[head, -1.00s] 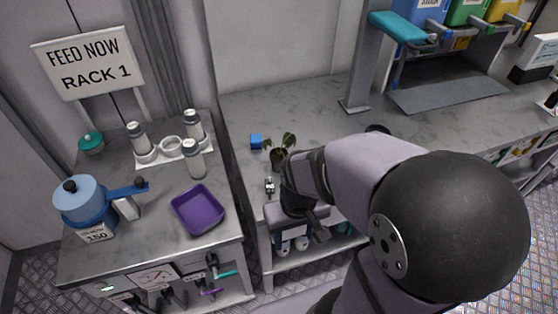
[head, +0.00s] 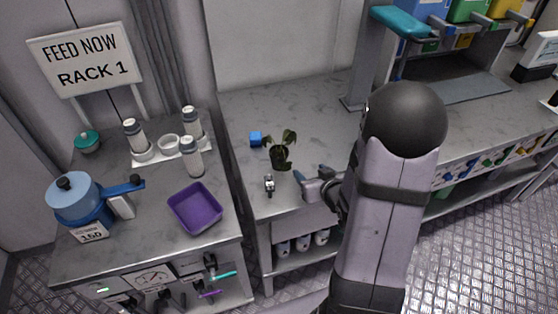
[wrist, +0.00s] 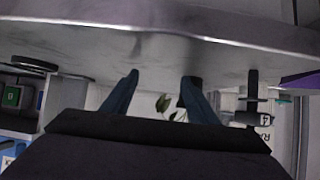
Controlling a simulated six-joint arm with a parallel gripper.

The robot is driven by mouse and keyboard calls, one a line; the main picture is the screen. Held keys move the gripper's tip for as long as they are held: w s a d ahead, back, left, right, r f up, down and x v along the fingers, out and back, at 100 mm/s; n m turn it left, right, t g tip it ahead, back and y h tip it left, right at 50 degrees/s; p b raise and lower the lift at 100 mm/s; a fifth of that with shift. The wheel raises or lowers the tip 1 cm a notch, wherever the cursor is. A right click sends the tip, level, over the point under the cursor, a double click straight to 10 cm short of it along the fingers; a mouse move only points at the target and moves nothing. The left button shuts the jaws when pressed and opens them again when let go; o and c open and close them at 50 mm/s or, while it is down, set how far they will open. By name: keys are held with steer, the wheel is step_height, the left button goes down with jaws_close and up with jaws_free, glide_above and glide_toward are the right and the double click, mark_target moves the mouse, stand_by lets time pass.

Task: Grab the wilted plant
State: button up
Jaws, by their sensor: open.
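The plant (head: 281,156), with dark drooping leaves in a small dark pot, stands upright on the grey counter in the head view. My gripper (head: 304,182) is just to its right and nearer the counter's front edge, apart from it. In the wrist view my gripper (wrist: 160,82) is open, with two blue-grey fingers spread and nothing between the tips. Some leaves of the plant (wrist: 170,104) show beyond and between the fingers; its pot is hard to make out there.
A small grey-and-white device (head: 269,185) stands close in front of the plant, and a blue cube (head: 256,139) lies behind it. A purple tray (head: 195,208) and a blue pot (head: 78,203) are on the left counter. Bottles (head: 302,241) stand on the shelf below.

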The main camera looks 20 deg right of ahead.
mark_target(284, 159)
steer(key=a+n+t+y, duration=0.1)
steer(key=a+t+y+b, duration=0.1)
steer(key=a+t, duration=0.1)
steer(key=shift+w+n, duration=0.4)
steer(key=shift+s+a+r+n+t+y+b, duration=0.3)
steer(key=shift+a+r+t+y, duration=0.1)
steer(key=shift+a+r+t, duration=0.15)
steer(key=shift+s+a+r+n+t+y+b, duration=0.2)
steer(key=shift+a+r+t+y+b, duration=0.2)
steer(key=shift+t, duration=0.25)
steer(key=shift+s+a+r+t+y, duration=0.2)
steer(key=shift+r+t+y, duration=0.1)
steer(key=shift+r+t, duration=0.15)
steer(key=shift+p+x, duration=0.45)
steer(key=shift+x, duration=1.2)
steer(key=shift+f+p+x, duration=0.1)
steer(key=shift+p+x, duration=0.25)
steer(key=shift+x, duration=0.7)
steer(key=shift+f+p+x, duration=0.15)
steer(key=shift+p+x, duration=0.2)
steer(key=shift+x, duration=0.7)
steer(key=shift+d, duration=0.2)
steer(key=shift+c, duration=0.6)
steer(key=c, duration=0.7)
